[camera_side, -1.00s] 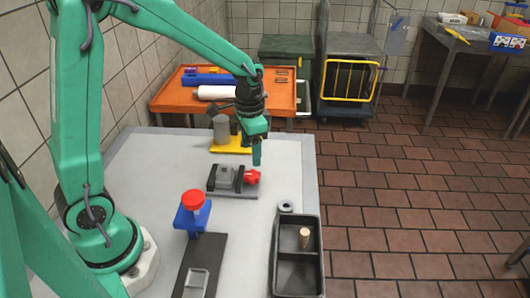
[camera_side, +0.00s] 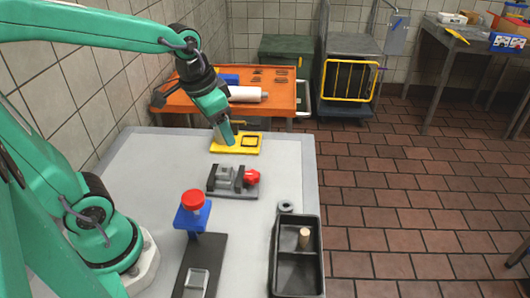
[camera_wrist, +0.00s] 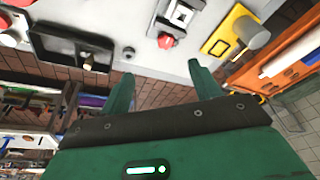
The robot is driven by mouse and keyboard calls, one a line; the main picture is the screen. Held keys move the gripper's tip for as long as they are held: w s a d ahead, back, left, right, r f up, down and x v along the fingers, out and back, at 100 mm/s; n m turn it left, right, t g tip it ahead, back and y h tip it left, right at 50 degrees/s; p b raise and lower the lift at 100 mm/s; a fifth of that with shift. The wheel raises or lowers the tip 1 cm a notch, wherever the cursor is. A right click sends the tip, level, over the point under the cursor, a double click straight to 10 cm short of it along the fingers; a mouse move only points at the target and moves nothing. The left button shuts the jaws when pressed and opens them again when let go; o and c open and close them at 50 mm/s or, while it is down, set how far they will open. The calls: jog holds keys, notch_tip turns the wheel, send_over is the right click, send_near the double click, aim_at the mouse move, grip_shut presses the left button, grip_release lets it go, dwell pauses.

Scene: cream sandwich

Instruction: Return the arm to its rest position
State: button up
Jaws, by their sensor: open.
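An orange table (camera_side: 180,103) stands behind.

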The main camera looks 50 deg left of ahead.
jog(key=s+r+n+t, duration=0.1)
jog(key=s+r+t, duration=0.1)
jog(key=s, duration=0.5)
jog(key=shift+s+d+r+n, duration=0.2)
jog(key=shift+r+n, duration=0.1)
jog(key=shift+r, duration=0.1)
